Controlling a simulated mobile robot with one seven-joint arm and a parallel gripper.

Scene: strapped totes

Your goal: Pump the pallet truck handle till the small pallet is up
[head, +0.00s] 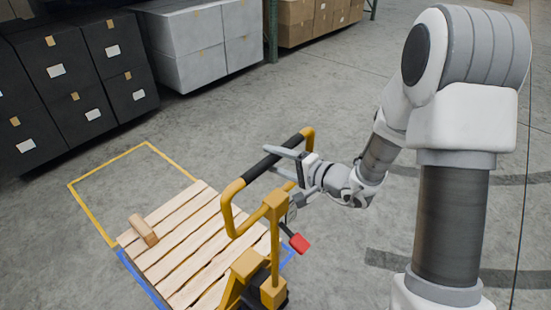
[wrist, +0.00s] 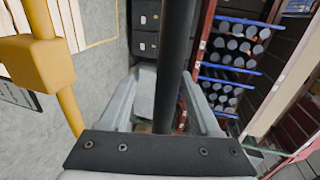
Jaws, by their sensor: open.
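The yellow pallet truck (head: 273,245) stands at the lower middle of the head view. Its handle (head: 229,205) is a yellow loop with a black grip (head: 262,166). The small pallet (head: 185,247), made of pale wooden slats, lies to its left; its height above the floor is hard to tell. My gripper (head: 284,162) is at the black grip, with its fingers apart. In the wrist view the black grip (wrist: 163,60) runs between the two open fingers, not clamped. Part of the yellow handle (wrist: 45,65) shows at the left there.
A wooden block (head: 143,230) lies on the pallet. A yellow floor outline (head: 108,164) and a blue line (head: 140,277) border the pallet. A red part (head: 299,243) sticks out beside the truck. Black boxes (head: 75,80) and grey boxes (head: 200,40) stand behind. Floor is clear between.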

